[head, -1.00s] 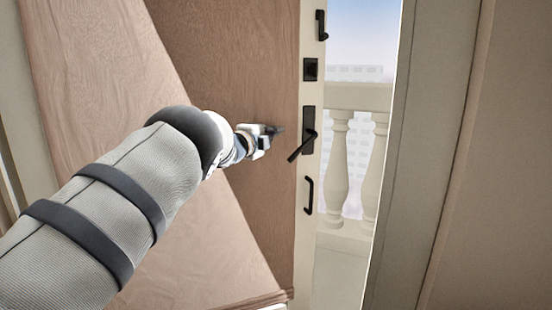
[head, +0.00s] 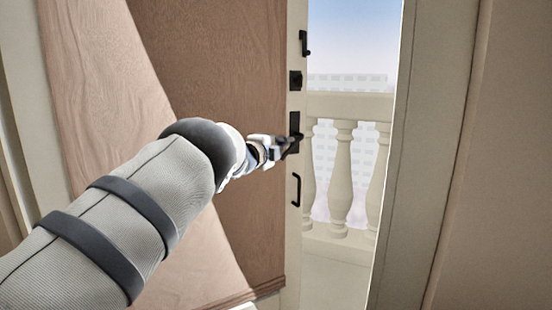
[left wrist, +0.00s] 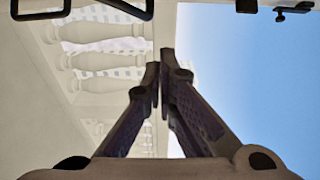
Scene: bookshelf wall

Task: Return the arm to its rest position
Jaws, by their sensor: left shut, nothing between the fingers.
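My left arm comes in from the left in the head view. Its gripper (head: 293,140) is at the door's edge, overlapping the door handle (head: 295,122) in the picture and partly covering it. I cannot tell whether it touches the handle. In the left wrist view the two fingers (left wrist: 161,75) meet at their tips, shut with nothing between them. Beyond them are the balcony and sky. My right gripper is not in view.
The wooden door (head: 215,75) stands ajar. A pull handle (head: 296,189) is lower on its edge. The opening shows a balcony balustrade (head: 342,170). The door frame (head: 430,130) is on the right.

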